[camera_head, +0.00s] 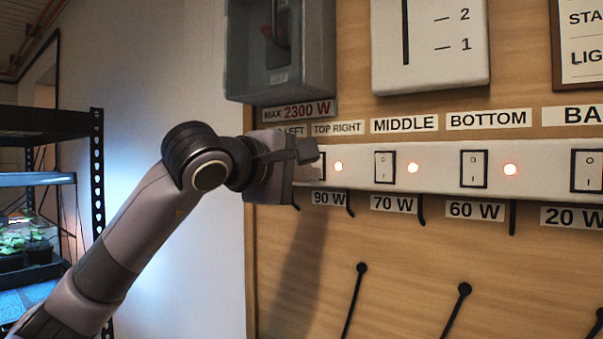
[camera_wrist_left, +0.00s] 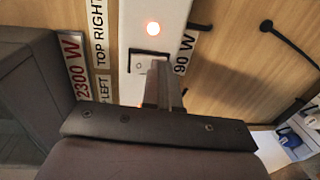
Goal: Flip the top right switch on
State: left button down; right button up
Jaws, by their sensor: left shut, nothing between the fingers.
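The top right switch (camera_head: 319,171) is a white rocker in a black frame on the white strip, under the TOP RIGHT label (camera_head: 338,128). Its right half shows in the head view; my gripper hides the rest. In the left wrist view the switch (camera_wrist_left: 139,64) shows partly behind my fingertips. The indicator light (camera_head: 338,167) beside it glows orange-red, also in the left wrist view (camera_wrist_left: 153,27). My left gripper (camera_head: 311,150) is shut and empty, its tips (camera_wrist_left: 161,68) over the switch face. Contact and the rocker's tilt cannot be told. My right gripper is out of view.
The middle switch (camera_head: 384,167) and bottom switch (camera_head: 473,168) are to the right, each with a lit lamp. A grey box (camera_head: 250,70) juts out above my gripper. Black hooks (camera_head: 350,205) hang below the strip. A plant rack (camera_head: 97,180) stands left.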

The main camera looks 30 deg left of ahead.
pick_arm(q)
jog(key=s+a+b, duration=0.1)
jog(key=s, duration=0.6)
jog(key=shift+r+b, duration=0.4)
jog(key=shift+r, duration=0.05)
